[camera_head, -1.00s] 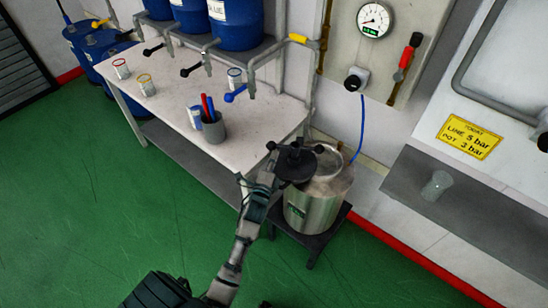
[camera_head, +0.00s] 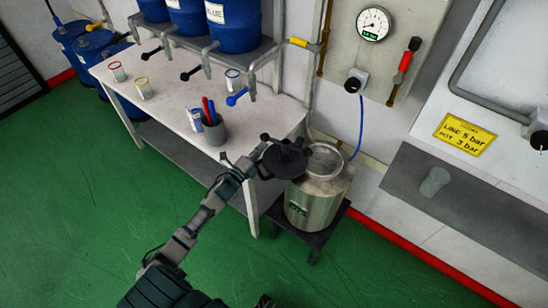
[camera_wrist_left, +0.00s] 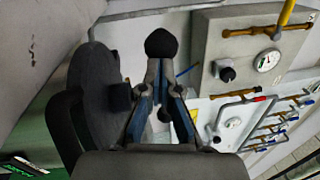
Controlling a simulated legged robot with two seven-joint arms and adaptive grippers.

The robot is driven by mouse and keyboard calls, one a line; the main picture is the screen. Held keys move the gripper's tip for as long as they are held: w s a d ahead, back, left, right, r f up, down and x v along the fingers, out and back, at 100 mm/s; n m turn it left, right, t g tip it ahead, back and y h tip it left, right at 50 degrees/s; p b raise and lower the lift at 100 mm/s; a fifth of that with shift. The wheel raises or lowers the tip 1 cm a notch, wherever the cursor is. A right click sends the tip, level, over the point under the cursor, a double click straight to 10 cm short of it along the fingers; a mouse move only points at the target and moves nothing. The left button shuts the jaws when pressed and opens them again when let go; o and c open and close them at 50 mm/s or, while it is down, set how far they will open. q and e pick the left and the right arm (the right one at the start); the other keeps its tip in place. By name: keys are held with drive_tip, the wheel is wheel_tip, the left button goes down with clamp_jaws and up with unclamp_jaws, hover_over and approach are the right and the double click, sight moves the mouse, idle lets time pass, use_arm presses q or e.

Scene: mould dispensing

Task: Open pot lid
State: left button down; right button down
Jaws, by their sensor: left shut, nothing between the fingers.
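The metal pot (camera_head: 312,203) stands on a low dark stand, its round mouth (camera_head: 325,160) partly exposed. The black lid (camera_head: 287,160), with knobs around its rim, sits off to the left of the mouth and overlaps the pot's left edge. In the left wrist view the lid (camera_wrist_left: 96,90) is a dark disc left of the fingers. My left gripper (camera_head: 252,167) is at the lid's left side. In the wrist view its fingers (camera_wrist_left: 160,75) are closed together, with a black knob (camera_wrist_left: 161,43) at their tips. My right gripper is not in view.
A white table (camera_head: 180,118) with small cans (camera_head: 144,88) and a grey pen cup (camera_head: 214,131) stands to the left. A wall panel with a gauge (camera_head: 373,24) is behind. A grey shelf (camera_head: 465,215) with a clear cup (camera_head: 434,181) is at right.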

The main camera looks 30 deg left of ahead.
use_arm(q)
drive_tip(key=shift+w+a+h, duration=0.15)
drive_tip(key=shift+w+a, duration=0.25)
drive_tip(key=shift+a, duration=0.2)
drive_tip(key=shift+w+a+h, duration=0.15)
drive_tip(key=shift+w+a, duration=0.2)
drive_tip(key=shift+a, duration=0.25)
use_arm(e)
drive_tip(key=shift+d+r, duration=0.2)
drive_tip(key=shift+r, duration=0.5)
use_arm(q)
drive_tip(key=shift+a, duration=0.15)
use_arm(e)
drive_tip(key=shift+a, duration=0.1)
